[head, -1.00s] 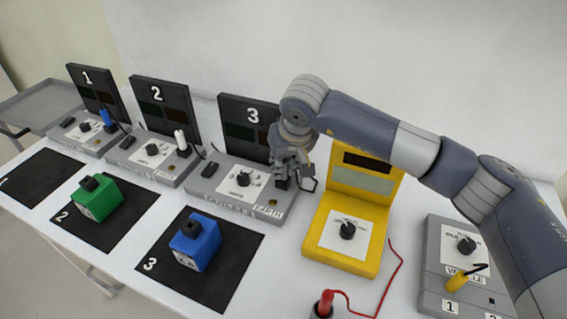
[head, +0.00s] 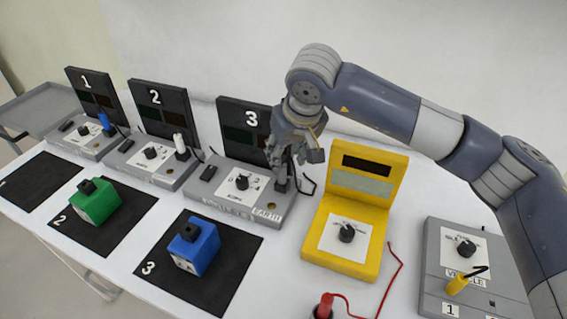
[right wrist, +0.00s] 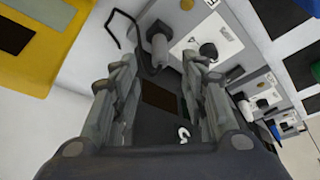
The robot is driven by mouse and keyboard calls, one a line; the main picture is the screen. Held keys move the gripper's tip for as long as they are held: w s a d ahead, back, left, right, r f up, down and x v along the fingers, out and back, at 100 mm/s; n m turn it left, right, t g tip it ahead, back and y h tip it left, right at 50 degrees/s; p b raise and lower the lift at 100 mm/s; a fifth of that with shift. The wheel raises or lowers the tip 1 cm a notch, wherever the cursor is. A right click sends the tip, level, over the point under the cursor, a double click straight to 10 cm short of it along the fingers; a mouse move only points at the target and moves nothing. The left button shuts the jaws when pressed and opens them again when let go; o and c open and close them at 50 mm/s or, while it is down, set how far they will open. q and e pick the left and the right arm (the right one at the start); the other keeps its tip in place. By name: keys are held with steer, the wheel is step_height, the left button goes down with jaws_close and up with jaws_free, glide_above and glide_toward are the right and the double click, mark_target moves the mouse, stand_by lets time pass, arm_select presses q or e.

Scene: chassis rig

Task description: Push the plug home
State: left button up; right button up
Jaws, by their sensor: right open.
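Station 3 (head: 232,108) has a grey base with a dial (head: 242,182) and a dark upright panel. A dark grey plug (head: 283,180) with a black cable stands at the right end of this base; how deep it sits cannot be told. In the right wrist view the plug (right wrist: 158,48) shows beyond the open fingers, roughly between their tips. My right gripper (head: 290,160) is open just above the plug, in front of the panel. My left gripper is not in view.
Stations 1 (head: 90,90) and 2 (head: 157,97) stand to the left with blue and white plugs. A yellow meter (head: 320,242) stands close on the right. A green block (head: 97,205) and a blue block (head: 200,246) sit on black mats in front. A grey box (head: 440,235) is farther right.

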steer(key=v, duration=0.5)
steer(key=shift+r, duration=0.1)
stand_by(0.3)
